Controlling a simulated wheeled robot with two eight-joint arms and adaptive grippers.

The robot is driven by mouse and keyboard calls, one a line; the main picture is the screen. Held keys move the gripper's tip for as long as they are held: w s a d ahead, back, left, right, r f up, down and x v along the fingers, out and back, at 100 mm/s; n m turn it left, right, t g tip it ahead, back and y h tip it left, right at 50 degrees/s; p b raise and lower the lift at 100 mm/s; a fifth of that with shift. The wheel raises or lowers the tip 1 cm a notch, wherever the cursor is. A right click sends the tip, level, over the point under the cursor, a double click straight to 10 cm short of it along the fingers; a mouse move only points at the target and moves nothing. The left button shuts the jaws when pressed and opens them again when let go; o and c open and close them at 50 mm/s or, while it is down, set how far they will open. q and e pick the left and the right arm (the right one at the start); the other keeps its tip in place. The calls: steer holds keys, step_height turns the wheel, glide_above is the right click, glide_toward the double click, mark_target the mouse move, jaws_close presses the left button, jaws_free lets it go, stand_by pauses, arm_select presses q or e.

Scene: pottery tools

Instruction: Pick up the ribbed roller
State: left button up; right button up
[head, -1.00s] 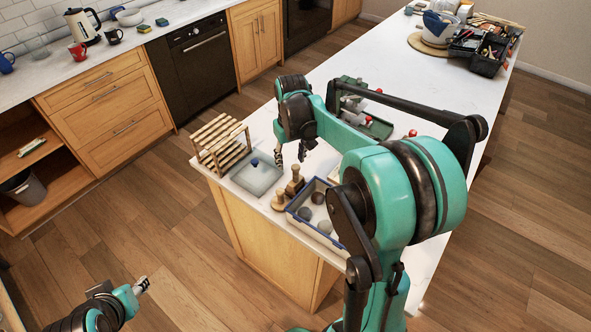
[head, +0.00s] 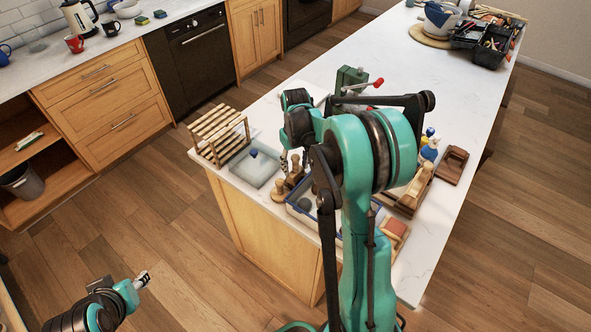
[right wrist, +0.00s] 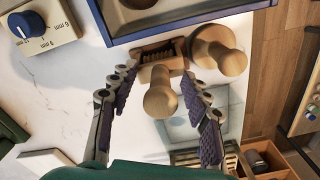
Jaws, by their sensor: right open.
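In the right wrist view my right gripper (right wrist: 157,75) is open, with one finger on each side of the handle and gaps showing. My left gripper (head: 142,281) is at the lower left, away from the counter; its jaw state is unclear.
A round-knobbed wooden tool (right wrist: 219,50) stands close beside the roller. A blue-rimmed tray (right wrist: 180,14) lies on one side, a translucent box (head: 254,167) on the other. A slatted wooden rack (head: 218,135) stands near the counter's left corner. Wooden tools (head: 417,187) lie right of my arm.

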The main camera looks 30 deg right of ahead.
jaws_close()
steer(key=shift+r, duration=0.1)
